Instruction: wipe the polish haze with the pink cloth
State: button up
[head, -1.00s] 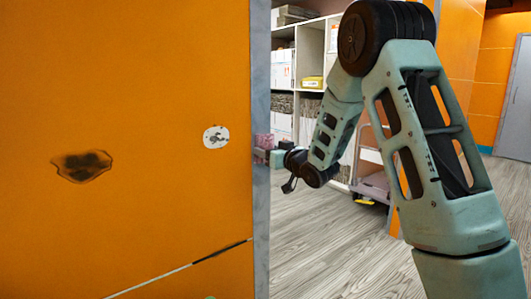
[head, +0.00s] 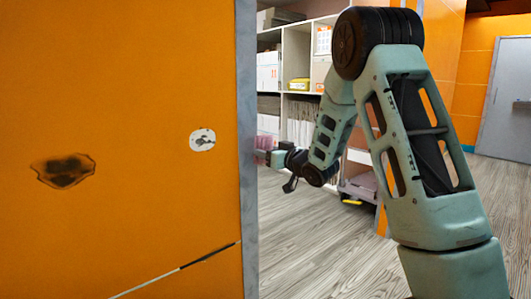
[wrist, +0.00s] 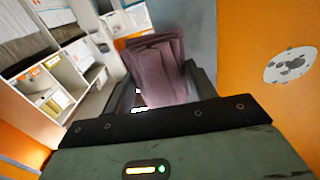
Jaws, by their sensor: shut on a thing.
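My gripper (head: 272,157) is shut on the pink cloth (wrist: 158,70), which stands up folded between the fingers in the wrist view. In the head view the cloth (head: 263,156) shows small and pink, just right of the orange panel's grey edge, partly hidden. The orange panel (head: 120,90) bears a dark brown, irregular stain (head: 63,170) at left and a pale round patch with grey blotches (head: 202,140) near its right edge. The pale patch also shows at right in the wrist view (wrist: 290,65). I cannot tell for sure which mark is the haze. The cloth appears apart from both.
A black-and-white diagonal streak (head: 180,269) crosses the panel's lower part. The panel's grey edge (head: 247,150) stands close to the gripper. White shelves (head: 297,75) and a cart (head: 358,190) are behind the arm. Wooden floor (head: 320,250) is open at the right.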

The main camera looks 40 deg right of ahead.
jog(key=shift+s+d+b, duration=0.1)
jog(key=shift+s+b, duration=0.25)
jog(key=shift+s, duration=2.05)
jog(key=s, duration=0.3)
jog(key=shift+w, duration=0.1)
